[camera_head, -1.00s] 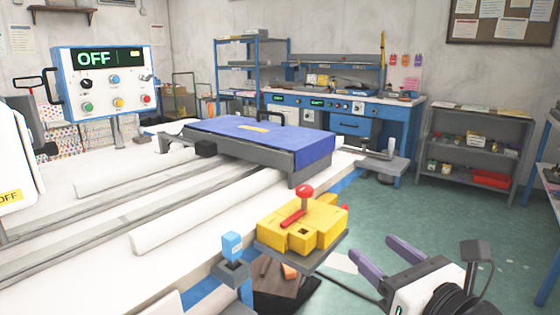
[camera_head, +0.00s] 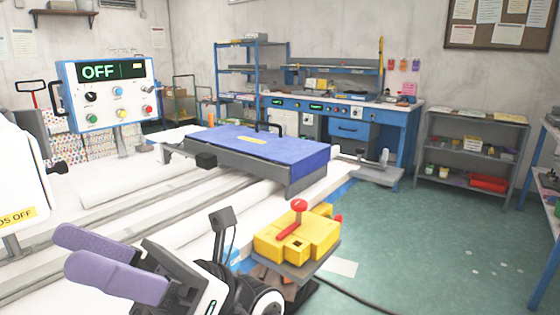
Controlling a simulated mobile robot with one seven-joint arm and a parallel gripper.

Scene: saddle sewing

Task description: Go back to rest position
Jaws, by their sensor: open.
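My gripper (camera_head: 108,265) is at the lower left of the head view, over the near part of the white work table (camera_head: 20,272). Its two purple fingers point left and stand apart, with nothing between them. My wrist and arm cover part of the table's front edge. The yellow block with a red knob (camera_head: 296,238) sits on its grey bracket to the right of my gripper, apart from it.
A control box reading OFF (camera_head: 108,92) stands at the left. A blue-topped carriage (camera_head: 245,142) sits on rails across the table. A blue workbench (camera_head: 345,125) and grey shelf (camera_head: 470,150) stand at the back. The green floor (camera_head: 430,250) at the right is mostly clear.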

